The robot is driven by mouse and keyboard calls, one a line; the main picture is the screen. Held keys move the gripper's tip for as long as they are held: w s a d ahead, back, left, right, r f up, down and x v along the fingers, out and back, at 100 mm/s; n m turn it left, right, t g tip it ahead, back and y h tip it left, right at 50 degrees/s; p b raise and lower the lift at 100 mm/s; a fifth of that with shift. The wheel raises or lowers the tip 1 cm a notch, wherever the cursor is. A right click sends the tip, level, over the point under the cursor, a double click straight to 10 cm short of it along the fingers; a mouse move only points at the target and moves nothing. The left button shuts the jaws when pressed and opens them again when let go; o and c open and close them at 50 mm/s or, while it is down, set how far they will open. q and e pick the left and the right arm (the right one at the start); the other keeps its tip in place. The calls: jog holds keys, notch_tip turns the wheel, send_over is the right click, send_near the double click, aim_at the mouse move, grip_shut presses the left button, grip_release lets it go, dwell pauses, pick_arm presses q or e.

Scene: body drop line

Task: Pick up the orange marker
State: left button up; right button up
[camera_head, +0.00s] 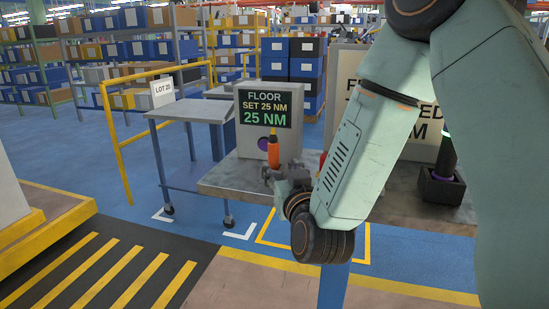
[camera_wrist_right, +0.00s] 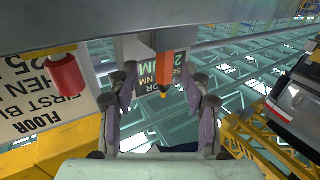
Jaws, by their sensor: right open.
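The orange marker (camera_head: 273,150) stands upright with its yellow tip up at the front left of the grey table (camera_head: 225,178), in front of the torque box. In the right wrist view, which is upside down, the orange marker (camera_wrist_right: 165,68) appears between the spread fingers of my right gripper (camera_wrist_right: 163,88). The fingers look apart from it, with a gap on both sides. In the head view my right gripper (camera_head: 280,174) is beside the marker's lower part and hides its base. My left gripper is not in view.
The box with a "25 NM" display (camera_head: 265,106) stands close behind the marker. A red object (camera_wrist_right: 66,75) is off to one side, near a lettered sign (camera_wrist_right: 35,100). A dark holder (camera_head: 440,186) sits farther right. A cart (camera_head: 190,112) stands left of the table.

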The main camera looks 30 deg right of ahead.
aim_at(273, 160)
jog(key=x, duration=0.6)
jog(key=shift+a+f, duration=0.1)
jog(key=shift+a, duration=0.15)
jog(key=shift+w+d, duration=0.2)
jog(key=shift+a, duration=0.45)
jog(key=shift+c, duration=1)
jog(key=shift+d, duration=0.4)
jog(key=c, duration=0.4)
jog(key=shift+a, duration=0.25)
grip_shut()
